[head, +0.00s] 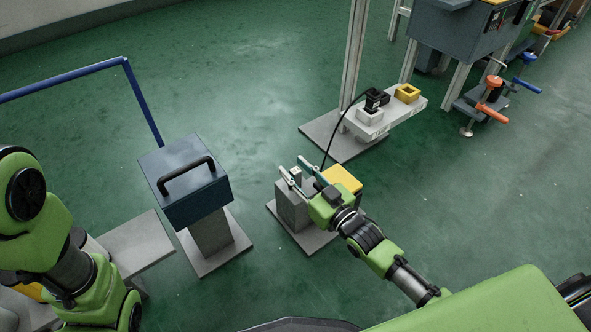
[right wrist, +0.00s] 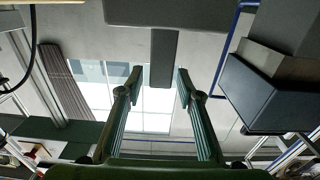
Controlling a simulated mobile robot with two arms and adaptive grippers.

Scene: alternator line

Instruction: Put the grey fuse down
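The grey fuse (head: 296,173) is a small upright piece on top of a grey block stand (head: 292,208) in the head view. In the right wrist view, which looks upside down, the fuse (right wrist: 164,60) shows as a dark upright bar against the block. My right gripper (head: 294,168) is at the stand, its fingers on either side of the fuse. In the right wrist view the gripper (right wrist: 160,76) is open, with a gap between each fingertip and the fuse. My left arm shows at the left of the head view, but its gripper is out of sight.
A yellow block (head: 342,178) is beside the stand, partly behind my right gripper. A blue-grey box with a black handle (head: 185,180) stands to the left. A light shelf (head: 405,118) behind holds a black part (head: 374,99) and a yellow part (head: 407,93). Green floor between them is clear.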

